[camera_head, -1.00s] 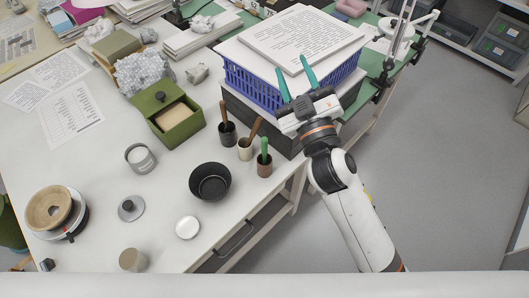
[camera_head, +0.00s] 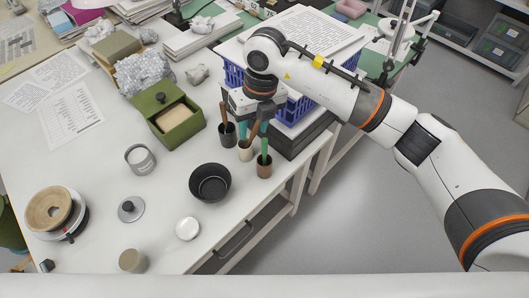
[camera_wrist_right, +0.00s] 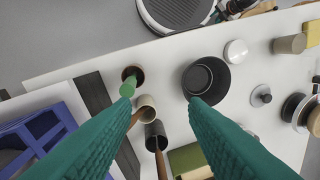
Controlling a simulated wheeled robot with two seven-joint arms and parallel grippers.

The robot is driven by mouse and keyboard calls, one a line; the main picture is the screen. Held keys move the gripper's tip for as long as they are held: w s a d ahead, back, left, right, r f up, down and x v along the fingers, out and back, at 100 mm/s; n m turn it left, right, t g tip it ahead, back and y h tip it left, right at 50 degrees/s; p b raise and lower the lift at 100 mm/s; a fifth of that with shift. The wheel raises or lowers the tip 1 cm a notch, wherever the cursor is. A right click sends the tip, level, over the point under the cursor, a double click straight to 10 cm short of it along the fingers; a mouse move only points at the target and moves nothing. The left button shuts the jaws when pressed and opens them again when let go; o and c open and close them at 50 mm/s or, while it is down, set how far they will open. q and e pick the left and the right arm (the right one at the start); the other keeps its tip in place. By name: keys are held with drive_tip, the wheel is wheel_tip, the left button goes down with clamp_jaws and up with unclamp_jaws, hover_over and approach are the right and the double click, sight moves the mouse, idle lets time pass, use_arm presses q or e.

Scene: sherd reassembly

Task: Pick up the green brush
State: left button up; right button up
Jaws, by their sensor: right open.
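The green brush (camera_head: 264,147) stands upright in a small brown cup (camera_head: 264,170) near the table's right edge. It also shows in the right wrist view (camera_wrist_right: 128,89), close to the tip of the left finger in that picture. My right gripper (camera_head: 254,131) points down over the group of brush cups, its teal fingers apart and nothing held between them. In the head view the fingers partly overlap the brush handles, so I cannot tell whether they touch any. My left gripper is not in view.
A cream cup (camera_head: 245,154) and a dark cup (camera_head: 228,140), each with a brown-handled tool, stand beside the brown cup. A black bowl (camera_head: 210,183) is to the left. A blue basket (camera_head: 233,76) with papers is behind.

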sight(264, 150)
drive_tip(key=shift+w+d+r+t+h, duration=0.15)
drive_tip(key=shift+w+d+h, duration=0.2)
drive_tip(key=shift+d, duration=0.15)
drive_tip(key=shift+w+d+r+t+h, duration=0.1)
drive_tip(key=shift+w+d+t+h, duration=0.1)
drive_tip(key=shift+d+h, duration=0.25)
drive_tip(key=shift+w+d+f, duration=0.15)
drive_tip(key=shift+d, duration=0.2)
wheel_tip(264, 150, down, 6)
drive_tip(key=shift+p, duration=0.85)
drive_tip(key=f+p, duration=0.1)
drive_tip(key=f, duration=0.3)
drive_tip(key=shift+s+a+f+p, duration=0.1)
drive_tip(key=shift+s+f+p, duration=0.1)
drive_tip(key=shift+f+p, duration=0.2)
drive_tip(key=shift+f, duration=0.35)
drive_tip(key=shift+c, duration=0.3)
clamp_jaws()
